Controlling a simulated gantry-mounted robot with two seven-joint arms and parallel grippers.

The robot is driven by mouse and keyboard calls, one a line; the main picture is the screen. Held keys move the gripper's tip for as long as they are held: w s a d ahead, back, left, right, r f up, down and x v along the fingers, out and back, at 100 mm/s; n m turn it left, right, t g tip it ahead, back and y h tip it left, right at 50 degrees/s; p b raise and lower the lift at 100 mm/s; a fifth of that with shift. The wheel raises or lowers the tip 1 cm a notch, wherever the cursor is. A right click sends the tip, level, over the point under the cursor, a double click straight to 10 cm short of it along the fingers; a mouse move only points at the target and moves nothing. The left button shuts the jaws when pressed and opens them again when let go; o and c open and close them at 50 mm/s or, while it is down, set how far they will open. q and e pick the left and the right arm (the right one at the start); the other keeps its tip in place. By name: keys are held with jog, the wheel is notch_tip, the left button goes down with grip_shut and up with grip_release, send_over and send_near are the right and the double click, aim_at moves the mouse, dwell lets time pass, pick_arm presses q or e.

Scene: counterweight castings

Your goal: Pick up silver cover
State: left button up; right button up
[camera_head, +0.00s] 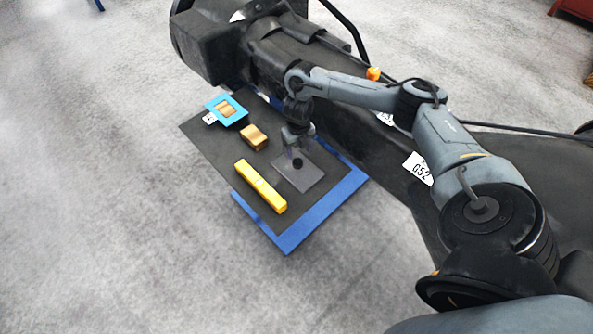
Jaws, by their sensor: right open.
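The silver cover (305,179) looks like a flat grey square plate with a small dark knob near its middle. It lies on the dark top of a blue-edged table (205,143). My right gripper (295,150) is open and points down just over the plate, close to the knob. The gripper partly hides the plate's far side, and I cannot tell whether the fingers touch the knob. My left gripper is not in view.
A yellow bar (260,187) lies left of the plate. A copper-coloured block (254,138) sits behind it. A blue frame (240,116) with another copper-coloured piece lies at the far left corner. A big dark machine body (350,135) runs along the table's right side.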

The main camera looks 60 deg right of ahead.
aim_at(298, 162)
notch_tip(298, 162, down, 5)
jog(key=shift+s+a+b, duration=0.1)
jog(key=shift+b, duration=0.8)
jog(key=shift+f, duration=1.75)
jog(key=shift+r, duration=0.1)
jog(key=c, duration=1.1)
